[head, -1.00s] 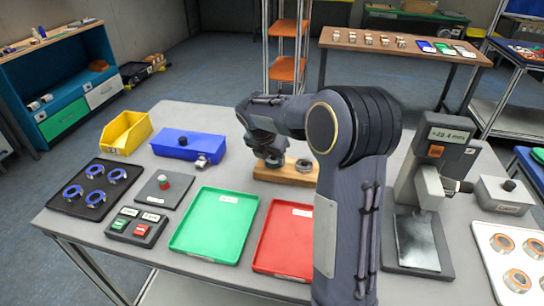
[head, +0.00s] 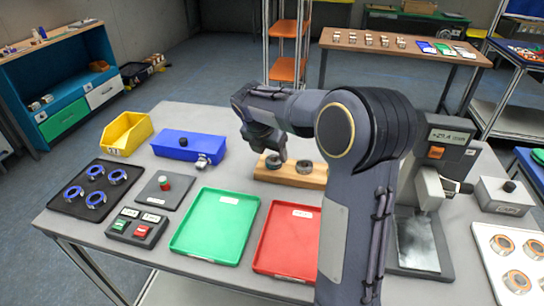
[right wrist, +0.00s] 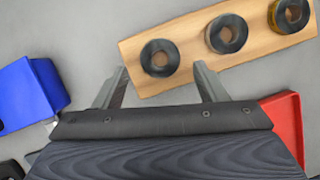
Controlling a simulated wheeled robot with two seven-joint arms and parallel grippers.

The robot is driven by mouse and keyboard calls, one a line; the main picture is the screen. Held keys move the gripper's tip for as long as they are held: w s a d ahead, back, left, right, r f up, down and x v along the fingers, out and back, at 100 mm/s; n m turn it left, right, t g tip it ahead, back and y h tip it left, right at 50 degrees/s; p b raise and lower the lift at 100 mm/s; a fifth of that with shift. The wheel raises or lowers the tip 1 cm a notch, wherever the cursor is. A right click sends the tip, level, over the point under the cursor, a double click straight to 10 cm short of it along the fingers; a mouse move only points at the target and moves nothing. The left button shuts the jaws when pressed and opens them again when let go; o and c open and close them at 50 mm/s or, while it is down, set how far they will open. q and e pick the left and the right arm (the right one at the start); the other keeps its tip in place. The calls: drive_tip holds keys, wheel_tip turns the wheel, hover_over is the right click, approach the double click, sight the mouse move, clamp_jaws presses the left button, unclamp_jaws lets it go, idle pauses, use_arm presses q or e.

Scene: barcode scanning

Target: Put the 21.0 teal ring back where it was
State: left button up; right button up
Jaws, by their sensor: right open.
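A wooden block (head: 290,176) stands at the back middle of the table. In the right wrist view the block (right wrist: 190,72) bears three dark rings: a left ring (right wrist: 160,58), a middle ring (right wrist: 227,33) and a right ring (right wrist: 289,14) with a yellowish edge. No teal colour can be told on them, and no size is readable. In the head view, two rings show on the block, the left one (head: 273,162) close to my right gripper. My right gripper (right wrist: 160,69) is open and empty, its fingertips just short of the left ring. My left gripper is not in view.
A blue bin (head: 186,143) and a yellow bin (head: 125,133) stand left of the block. A green tray (head: 214,226) and a red tray (head: 287,239) lie in front. A black tray (head: 70,205) holds blue rings. A gauge (head: 440,160) stands right of my arm.

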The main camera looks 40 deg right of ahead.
drive_tip(key=v, duration=0.9)
drive_tip(key=shift+s+a+f+m+t+y, duration=0.65)
drive_tip(key=shift+s+a+f+m+y, duration=0.7)
drive_tip(key=shift+s+a+m, duration=2.1)
drive_tip(key=shift+s+a+f+m+t+y, duration=0.6)
drive_tip(key=shift+s+a+f+m+y, duration=1.15)
drive_tip(key=shift+s+m, duration=3.05)
drive_tip(key=shift+s+a+f+m+t+y, duration=0.65)
drive_tip(key=shift+s+a+f+m+y, duration=0.25)
drive_tip(key=shift+s+a+m, duration=2.75)
drive_tip(key=shift+s+d+m, duration=0.3)
drive_tip(key=shift+s+d, duration=0.15)
drive_tip(key=shift+s, duration=0.1)
